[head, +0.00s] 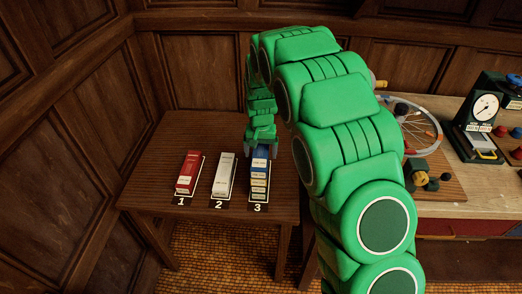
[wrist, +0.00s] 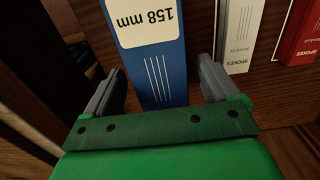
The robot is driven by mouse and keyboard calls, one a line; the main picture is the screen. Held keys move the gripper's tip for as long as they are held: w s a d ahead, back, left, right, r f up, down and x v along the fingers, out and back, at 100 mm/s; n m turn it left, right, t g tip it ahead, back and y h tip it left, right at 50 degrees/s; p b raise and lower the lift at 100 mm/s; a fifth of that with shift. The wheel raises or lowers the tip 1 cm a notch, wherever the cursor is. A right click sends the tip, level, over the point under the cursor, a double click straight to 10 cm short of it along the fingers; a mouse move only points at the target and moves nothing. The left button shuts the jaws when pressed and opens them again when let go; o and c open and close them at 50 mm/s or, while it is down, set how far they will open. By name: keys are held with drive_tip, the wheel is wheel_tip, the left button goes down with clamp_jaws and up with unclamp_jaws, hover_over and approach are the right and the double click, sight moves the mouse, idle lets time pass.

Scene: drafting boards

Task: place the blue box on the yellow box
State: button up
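The blue box (head: 260,156) is at the spot marked 3 on the small wooden table, at the top of a column of pale labels. In the wrist view the blue box (wrist: 158,62) has a white "158 mm" label and lies between my fingers. My gripper (head: 261,146) is at the far end of the blue box. In the wrist view my gripper (wrist: 165,88) is open, with one finger on each side and a visible gap at the right finger. I cannot clearly pick out a yellow box; the lower labels look pale yellow.
A red box (head: 188,171) stands at spot 1 and a white box (head: 224,176) at spot 2 on the wooden table (head: 150,180). At right, a workbench (head: 470,203) holds a wheel rim (head: 437,135) and a dial gauge (head: 484,108). The table's left part is bare.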

sight(261, 150)
drive_tip(key=shift+r, duration=0.1)
wheel_tip(261, 150, up, 11)
drive_tip(key=s+d+r, duration=0.8)
drive_tip(key=s+d, duration=0.5)
drive_tip(key=s, duration=0.7)
drive_tip(key=s+d+r+g, duration=0.1)
drive_tip(key=s+d, duration=0.3)
drive_tip(key=s, duration=0.8)
drive_tip(key=s+d+r, duration=0.1)
drive_tip(key=s+d, duration=0.3)
drive_tip(key=s, duration=0.7)
drive_tip(key=shift+s+r+g, duration=0.25)
drive_tip(key=shift+s+g, duration=0.1)
drive_tip(key=shift+g, duration=0.05)
